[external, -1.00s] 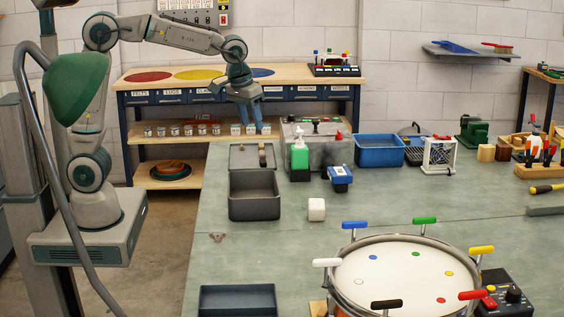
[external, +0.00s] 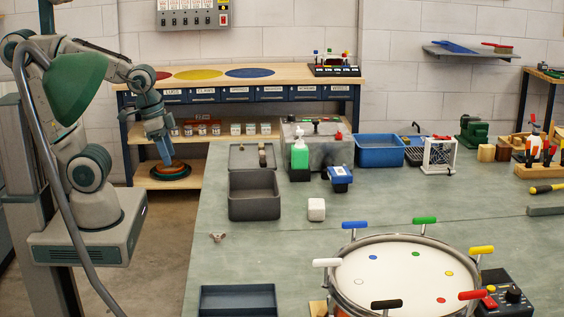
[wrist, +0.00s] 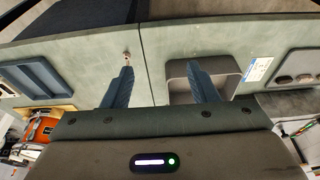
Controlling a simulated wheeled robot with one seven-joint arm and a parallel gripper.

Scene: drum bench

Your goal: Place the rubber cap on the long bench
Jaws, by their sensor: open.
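I cannot pick out the rubber cap with certainty. Small brownish pieces (external: 262,156) stand at the lid end of the grey bin, too small to identify. The long green bench (external: 380,205) fills the middle and right of the external view, and its top (wrist: 185,38) also shows in the wrist view. My gripper (external: 166,158) is left of this bench, in front of the back workbench's lower shelves. In the wrist view, my gripper (wrist: 159,70) has its two blue fingers wide apart, with nothing held between them.
The grey bin (external: 254,208) stands near the bench's left edge, by a white block (external: 316,209). A small metal piece (external: 218,237) lies nearer the front. A drum (external: 345,275) and a dark blue tray (external: 238,300) are in front. A wooden-topped workbench (external: 320,85) stands behind.

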